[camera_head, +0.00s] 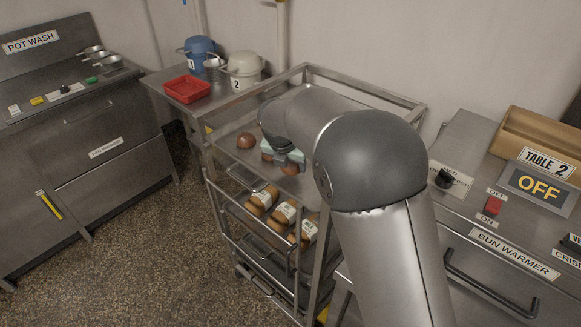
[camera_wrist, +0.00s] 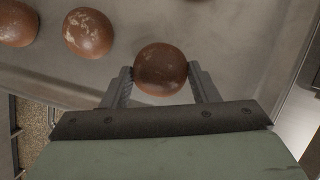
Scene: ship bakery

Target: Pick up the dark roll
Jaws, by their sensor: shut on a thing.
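A dark roll (camera_wrist: 161,70) is between the two fingers of my gripper (camera_wrist: 162,88) in the wrist view, and the fingers touch its sides. It has a plain, glossy brown top. Two other dark rolls with pale flour marks, one at the upper middle (camera_wrist: 88,33) and one at the upper left corner (camera_wrist: 16,23), lie on the grey metal tray (camera_wrist: 230,40). In the head view my gripper (camera_head: 288,165) is low over the top shelf of the rack (camera_head: 222,150), with a dark roll (camera_head: 246,141) to its left. I cannot tell whether the held roll still touches the tray.
Wrapped loaves (camera_head: 284,212) sit on the shelf below. A red tray (camera_head: 187,89), a blue pot (camera_head: 200,50) and a white pot (camera_head: 244,70) stand on the counter behind left. The bun warmer (camera_head: 513,254) is at right. Rack posts and rails surround the shelf.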

